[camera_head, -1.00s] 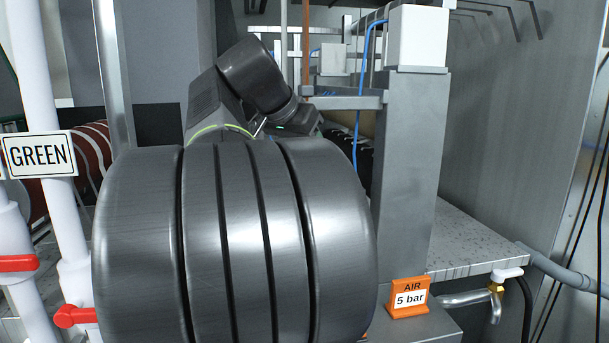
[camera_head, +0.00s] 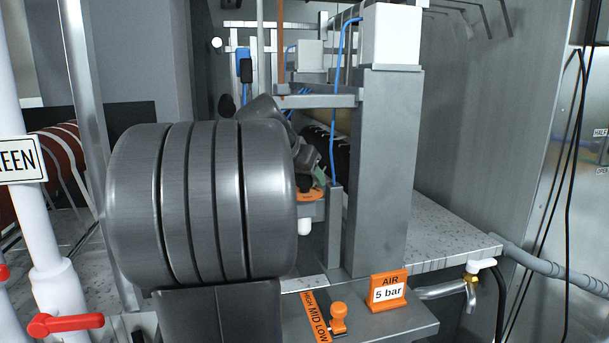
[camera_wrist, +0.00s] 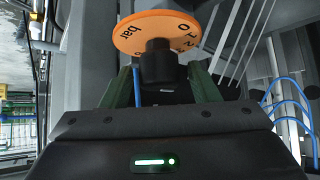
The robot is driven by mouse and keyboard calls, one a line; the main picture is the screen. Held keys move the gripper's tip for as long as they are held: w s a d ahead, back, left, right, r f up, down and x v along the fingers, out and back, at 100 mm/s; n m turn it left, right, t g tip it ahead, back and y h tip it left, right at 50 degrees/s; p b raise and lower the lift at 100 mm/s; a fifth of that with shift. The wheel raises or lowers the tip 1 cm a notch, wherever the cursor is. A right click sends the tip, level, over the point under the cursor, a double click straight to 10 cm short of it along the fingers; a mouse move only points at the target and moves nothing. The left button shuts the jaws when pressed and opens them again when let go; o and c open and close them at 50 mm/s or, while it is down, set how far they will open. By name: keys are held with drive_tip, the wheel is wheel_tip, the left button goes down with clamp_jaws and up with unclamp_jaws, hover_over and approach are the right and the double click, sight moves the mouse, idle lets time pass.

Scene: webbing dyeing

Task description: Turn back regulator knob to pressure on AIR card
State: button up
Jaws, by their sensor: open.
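The orange AIR card (camera_head: 388,291) reads "5 bar" and stands on a grey ledge at lower right in the head view. The regulator's orange dial (camera_wrist: 140,32) is marked "bar" with numbers and has a black knob (camera_wrist: 158,64) at its middle in the wrist view. Part of the dial also shows in the head view (camera_head: 312,196), with my arm covering much of it. My gripper (camera_wrist: 160,84) is open, with its green fingers on either side of the knob in the picture. Contact cannot be told. The dial's pointer cannot be made out.
A grey column (camera_head: 385,170) stands right of my gripper, with a blue hose (camera_head: 342,90) beside it. An orange HIGH/MID/LOW strip (camera_head: 317,316) and a small orange knob (camera_head: 338,317) are on the ledge. A red-handled valve (camera_head: 65,323) is at lower left.

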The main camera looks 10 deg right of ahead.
drive_tip(key=c, duration=1)
drive_tip(key=shift+o, duration=0.2)
drive_tip(key=shift+m, duration=0.4)
drive_tip(key=shift+w+m+g+h+b, duration=0.1)
drive_tip(key=shift+m+g+h+b, duration=0.4)
drive_tip(key=shift+m+g+h, duration=0.3)
drive_tip(key=m+g, duration=0.2)
drive_tip(key=m, duration=0.1)
drive_tip(key=shift+r+h, duration=0.1)
drive_tip(key=shift+h, duration=0.2)
drive_tip(key=m+g+p, duration=0.1)
drive_tip(key=m+g, duration=0.1)
drive_tip(key=m, duration=0.1)
drive_tip(key=shift+g+h+p, duration=0.3)
drive_tip(key=shift+p, duration=0.05)
drive_tip(key=shift+m+g+p, duration=0.7)
drive_tip(key=shift+m+g, duration=0.4)
drive_tip(key=shift+m, duration=0.6)
